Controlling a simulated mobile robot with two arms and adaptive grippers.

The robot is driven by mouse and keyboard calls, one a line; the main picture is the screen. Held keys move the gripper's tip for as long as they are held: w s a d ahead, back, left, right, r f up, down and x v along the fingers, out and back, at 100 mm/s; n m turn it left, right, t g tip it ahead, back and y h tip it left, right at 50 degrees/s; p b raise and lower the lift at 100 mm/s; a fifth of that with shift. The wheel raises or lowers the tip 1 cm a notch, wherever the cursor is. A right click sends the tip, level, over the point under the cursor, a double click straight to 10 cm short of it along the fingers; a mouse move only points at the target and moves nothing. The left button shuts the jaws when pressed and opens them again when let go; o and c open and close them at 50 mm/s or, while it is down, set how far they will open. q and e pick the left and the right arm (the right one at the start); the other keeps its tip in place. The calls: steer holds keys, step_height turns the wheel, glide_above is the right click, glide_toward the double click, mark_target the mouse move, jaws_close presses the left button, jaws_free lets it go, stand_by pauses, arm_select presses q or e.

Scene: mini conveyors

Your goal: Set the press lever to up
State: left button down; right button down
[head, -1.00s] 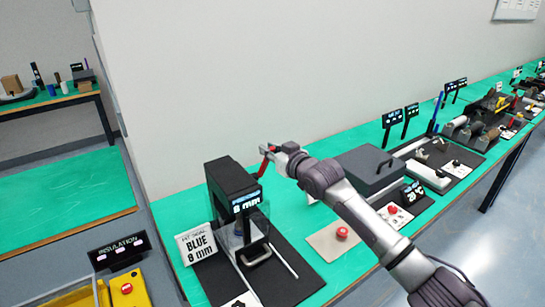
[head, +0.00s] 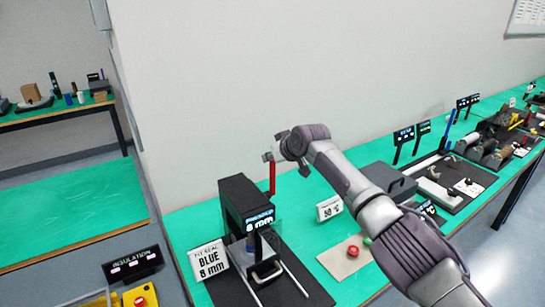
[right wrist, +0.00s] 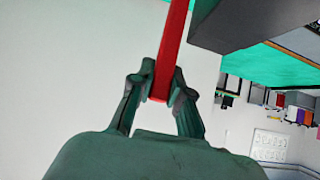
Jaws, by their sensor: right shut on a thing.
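The press (head: 240,203) is a tall black machine on a dark mat, with a small lit display and a clear guard at its front. Its red lever (head: 272,178) stands close to upright at the press's right side. My right gripper (head: 271,158) is at the top end of the lever. In the right wrist view the red lever (right wrist: 170,45) runs between the two fingers of the right gripper (right wrist: 161,92), which are shut on it. My left gripper is not in view.
A sign (head: 210,260) reading "BLUE 8 mm" stands left of the press. A red button (head: 353,250) on a beige plate and a "50 °C" sign (head: 329,208) are to its right. A grey box (head: 388,181) sits behind my right arm. The wall is close behind.

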stand_by(0.3)
steer(key=c, duration=1.5)
jaws_free()
steer(key=o, duration=0.4)
steer(key=shift+w+a+f, duration=0.1)
steer(key=shift+w, duration=0.05)
steer(key=v, duration=1.2)
